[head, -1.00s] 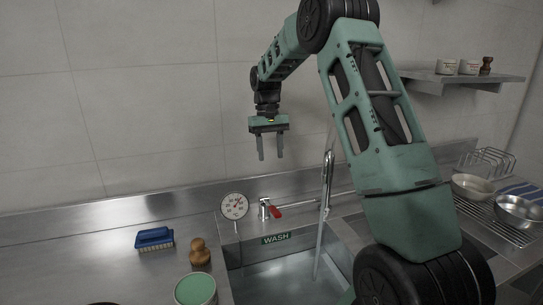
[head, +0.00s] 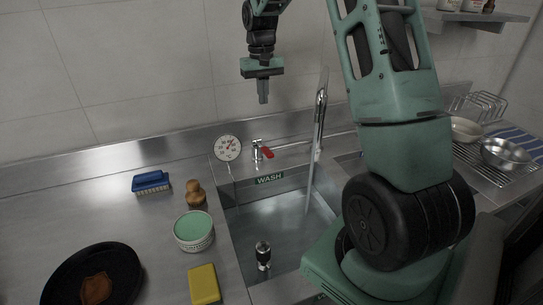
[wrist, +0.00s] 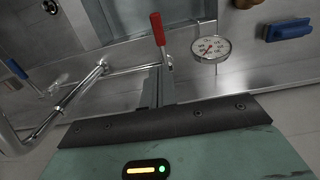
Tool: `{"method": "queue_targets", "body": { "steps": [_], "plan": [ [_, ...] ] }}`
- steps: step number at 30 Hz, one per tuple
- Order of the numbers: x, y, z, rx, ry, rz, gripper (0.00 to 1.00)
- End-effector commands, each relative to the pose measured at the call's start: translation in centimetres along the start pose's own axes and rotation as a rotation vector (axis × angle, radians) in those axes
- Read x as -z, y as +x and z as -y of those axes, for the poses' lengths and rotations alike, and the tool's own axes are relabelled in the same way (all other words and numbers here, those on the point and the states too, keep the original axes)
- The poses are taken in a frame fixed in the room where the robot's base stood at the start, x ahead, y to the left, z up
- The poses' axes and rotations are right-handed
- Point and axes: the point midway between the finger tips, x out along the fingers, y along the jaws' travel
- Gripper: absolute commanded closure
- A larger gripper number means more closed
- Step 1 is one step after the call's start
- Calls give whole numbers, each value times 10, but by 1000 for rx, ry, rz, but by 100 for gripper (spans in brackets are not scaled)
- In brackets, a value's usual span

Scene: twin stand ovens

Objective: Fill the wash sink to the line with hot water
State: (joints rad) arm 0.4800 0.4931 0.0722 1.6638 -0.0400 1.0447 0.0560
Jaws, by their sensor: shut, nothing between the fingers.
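The wash sink (head: 232,222) has a green WASH label (head: 270,178) on its back wall. A thin stream (head: 309,185) falls from the tall tap (head: 320,112) into it. I cannot make out the water level or a fill line. The red lever (head: 267,153) is on a valve behind the sink; it also shows in the wrist view (wrist: 157,28). A round dial thermometer (head: 228,148) is left of it. My gripper (head: 263,100) is shut and empty, pointing down above the lever, apart from it. A dark-topped metal plug (head: 263,255) is in the sink.
Left of the sink are a blue brush (head: 151,182), a wooden brush (head: 195,194), a green-topped tin (head: 194,231), a yellow sponge (head: 203,285) and a black pan (head: 90,275). Bowls (head: 505,153) and a rack are at right. My arm blocks the sink's right side.

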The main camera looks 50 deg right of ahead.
Motion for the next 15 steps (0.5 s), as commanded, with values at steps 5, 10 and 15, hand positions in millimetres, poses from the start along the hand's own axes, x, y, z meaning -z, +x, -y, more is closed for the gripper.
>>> {"method": "queue_targets", "body": {
  "steps": [5,10,15],
  "plan": [
    [-27,4,1,0,0,-165,100],
    [-38,8,1,2,0,-248,100],
    [-36,21,1,3,0,-255,100]
  ]
}}
